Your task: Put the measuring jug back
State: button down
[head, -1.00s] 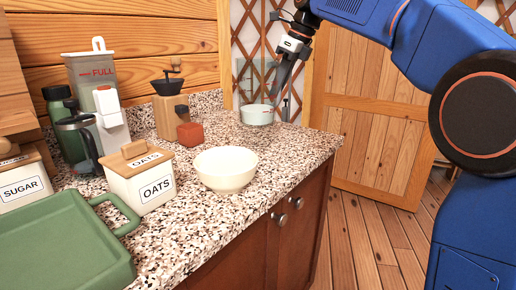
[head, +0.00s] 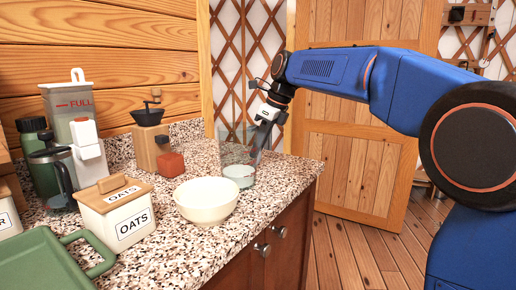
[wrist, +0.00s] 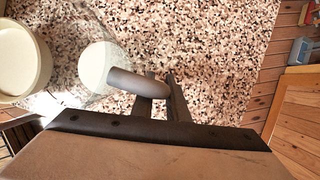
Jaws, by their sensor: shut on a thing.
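The measuring jug (head: 239,152) is clear, with a pale base, and upright at the far right end of the speckled counter, behind the white bowl. My gripper (head: 262,138) is at its right side, shut on its handle. In the wrist view the grey handle (wrist: 132,83) lies between the fingers of my gripper (wrist: 162,88), and the jug's pale round base (wrist: 100,68) shows beyond it. The jug's base is at or just above the counter; I cannot tell whether it touches.
The white bowl (head: 207,203) stands close in front of the jug. Bare counter (head: 290,172) lies right of the jug, ending at an edge.

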jog(key=shift+f, duration=0.1)
jog(key=c, duration=1.7)
grip_release()
jog(key=shift+c, duration=0.2)
jog(key=v, duration=1.2)
